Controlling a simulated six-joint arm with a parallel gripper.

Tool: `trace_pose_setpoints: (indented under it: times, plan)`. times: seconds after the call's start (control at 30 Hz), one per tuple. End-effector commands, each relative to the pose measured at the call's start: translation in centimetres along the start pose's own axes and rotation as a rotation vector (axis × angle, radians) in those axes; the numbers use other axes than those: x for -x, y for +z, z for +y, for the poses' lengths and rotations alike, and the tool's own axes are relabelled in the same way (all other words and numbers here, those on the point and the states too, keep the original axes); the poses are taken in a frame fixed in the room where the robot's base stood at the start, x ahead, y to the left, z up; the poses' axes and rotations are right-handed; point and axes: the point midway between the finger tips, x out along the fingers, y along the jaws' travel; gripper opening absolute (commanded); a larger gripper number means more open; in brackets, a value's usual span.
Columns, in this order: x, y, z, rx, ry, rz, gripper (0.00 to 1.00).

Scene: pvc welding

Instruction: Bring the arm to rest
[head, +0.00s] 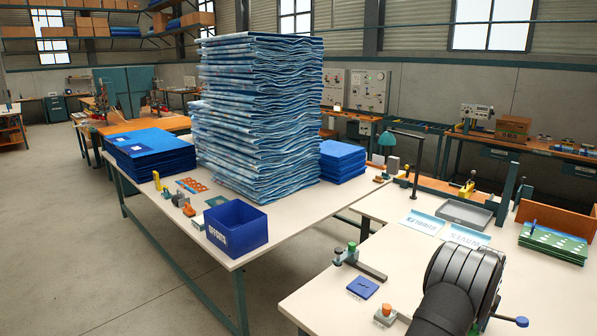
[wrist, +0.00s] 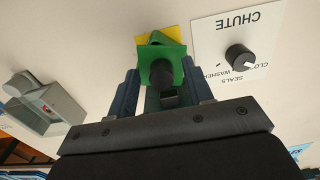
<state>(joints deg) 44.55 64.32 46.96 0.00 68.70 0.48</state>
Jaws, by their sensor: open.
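My gripper (wrist: 160,80) shows in the wrist view with its two dark fingers apart. A green square piece with a dark round knob (wrist: 160,70) appears between the fingertips, over a yellow patch. I cannot tell whether the fingers touch it. In the head view my black arm fills the bottom right, over the near pale table (head: 320,295); my gripper itself is not visible there.
In the wrist view, a white CHUTE plate with a black knob (wrist: 239,58) is to the right and a grey box-like fixture (wrist: 45,105) is to the left. In the head view, a blue bin (head: 236,227) and a tall blue stack (head: 258,115) stand on the left table.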

Motion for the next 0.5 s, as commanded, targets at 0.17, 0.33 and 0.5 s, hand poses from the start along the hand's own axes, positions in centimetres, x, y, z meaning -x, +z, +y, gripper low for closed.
trace_pose_setpoints:
  times: [0.17, 0.33, 0.5]
  plan:
    - [1.4, -0.9, 0.0, 0.000, 0.000, 0.004, 0.47]
    - [4.8, -0.9, 0.0, 0.000, 0.000, 0.003, 0.47]
    - [8.2, -0.9, 0.0, 0.000, 0.000, 0.003, 0.47]
